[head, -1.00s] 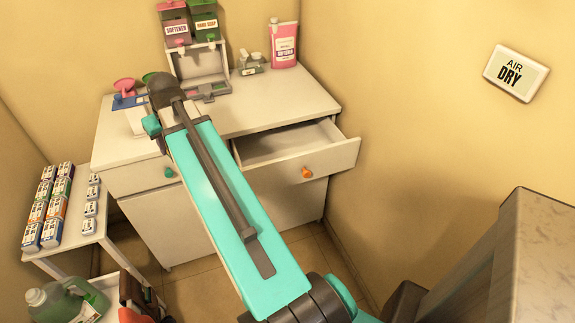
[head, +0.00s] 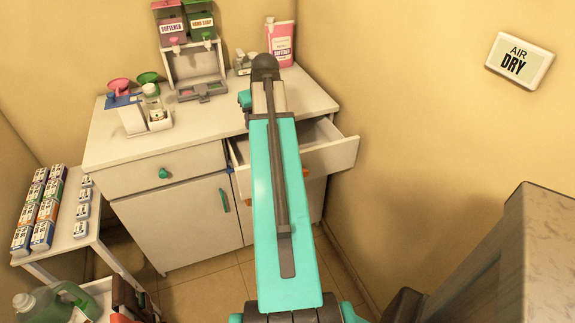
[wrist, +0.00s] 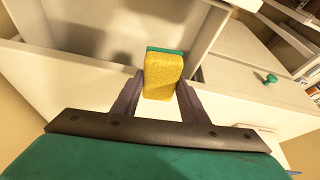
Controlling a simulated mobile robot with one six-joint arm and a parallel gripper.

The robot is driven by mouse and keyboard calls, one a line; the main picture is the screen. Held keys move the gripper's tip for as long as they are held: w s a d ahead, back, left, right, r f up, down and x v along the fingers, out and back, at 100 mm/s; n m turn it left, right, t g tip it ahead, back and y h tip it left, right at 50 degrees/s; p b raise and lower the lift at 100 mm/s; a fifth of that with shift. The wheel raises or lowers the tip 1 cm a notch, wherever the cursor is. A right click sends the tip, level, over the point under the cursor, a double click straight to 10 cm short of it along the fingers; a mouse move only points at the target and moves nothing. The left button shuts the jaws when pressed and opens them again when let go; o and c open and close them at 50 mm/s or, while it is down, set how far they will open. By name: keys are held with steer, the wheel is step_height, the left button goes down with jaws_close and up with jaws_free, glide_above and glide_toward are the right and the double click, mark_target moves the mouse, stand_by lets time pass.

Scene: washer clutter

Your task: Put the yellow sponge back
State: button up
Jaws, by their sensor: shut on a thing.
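The yellow sponge (wrist: 162,78), with a green layer along its far edge, is held between the two dark fingers of my gripper (wrist: 160,92) in the wrist view. My gripper is shut on it. The open drawer (wrist: 60,80) lies beyond the sponge in the wrist view. In the head view my arm crosses the front of this drawer (head: 335,158) and hides part of it. My gripper and the sponge are hidden in the head view. I cannot tell how high the sponge is above the drawer.
On the white cabinet (head: 120,150) stand a dispenser stand (head: 195,70) with two tanks, a pink softener pouch (head: 281,42) and a caddy with funnels (head: 140,112). The left drawer with a teal knob (head: 163,173) is shut. A side table (head: 75,235) holds several small boxes.

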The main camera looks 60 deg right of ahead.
steer(key=s+d+f+m+b, duration=0.1)
steer(key=s+d+f+b, duration=0.2)
steer(key=s+d+f, duration=0.4)
steer(key=shift+s+d+f+h, duration=0.2)
steer(key=shift+s+d+h, duration=0.15)
steer(key=shift+s, duration=0.35)
steer(key=shift+f, duration=3.15)
steer(key=shift+f, duration=1.85)
steer(key=shift+f, duration=0.15)
